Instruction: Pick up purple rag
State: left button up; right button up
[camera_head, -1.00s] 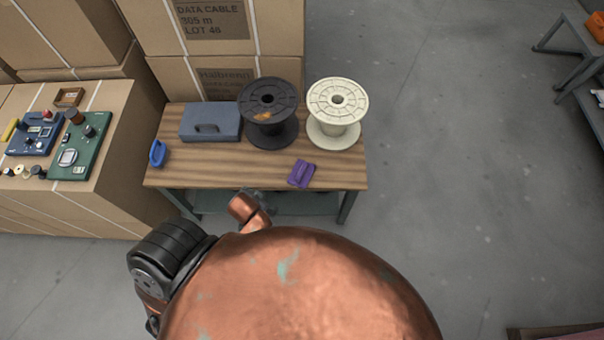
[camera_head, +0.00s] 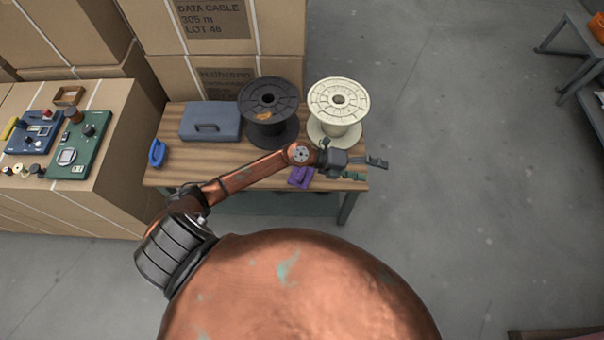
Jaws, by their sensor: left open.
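The purple rag (camera_head: 300,178) lies on the wooden table top (camera_head: 220,177) near its front edge, right of the middle. My left arm reaches in from the left and its wrist passes over the rag, hiding its upper part. My left gripper (camera_head: 372,168) is open and empty. Its fingers point right, at the table's right edge, to the right of the rag and apart from it. My right gripper is not in view.
Behind the arm stand a black spool (camera_head: 269,113) and a cream spool (camera_head: 338,110). A blue-grey case (camera_head: 210,121) and a blue item (camera_head: 157,153) are at the table's left. Cardboard boxes (camera_head: 225,45) rise behind.

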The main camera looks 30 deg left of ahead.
pick_arm(q)
jog(key=s+a+f+m+g+y, duration=0.1)
jog(key=a+f+m+g+y, duration=0.15)
jog(key=f, duration=0.35)
jog(key=g+y, duration=0.5)
jog(key=y, duration=0.4)
send_over(302, 171)
jog(key=shift+m+t, duration=0.25)
jog(key=shift+m, duration=0.1)
jog(key=f, duration=0.8)
jog(key=shift+w+d+f, duration=0.15)
jog(key=shift+w+d, duration=0.1)
jog(key=shift+d, duration=0.05)
jog(key=shift+s+a+f+y+b, duration=0.1)
jog(key=shift+a+f+y+b, duration=0.1)
jog(key=shift+f, duration=0.4)
jog(key=shift+a+f+y+b, duration=0.1)
jog(key=shift+a+f, duration=0.1)
jog(key=shift+f, duration=0.4)
jog(key=f, duration=0.5)
jog(key=shift+s+d+f+b, duration=0.1)
jog(key=shift+s+f+b, duration=0.1)
jog(key=shift+b, duration=0.2)
jog(key=shift+r, duration=0.1)
jog(key=shift+c, duration=0.5)
jog(key=c, duration=1.1)
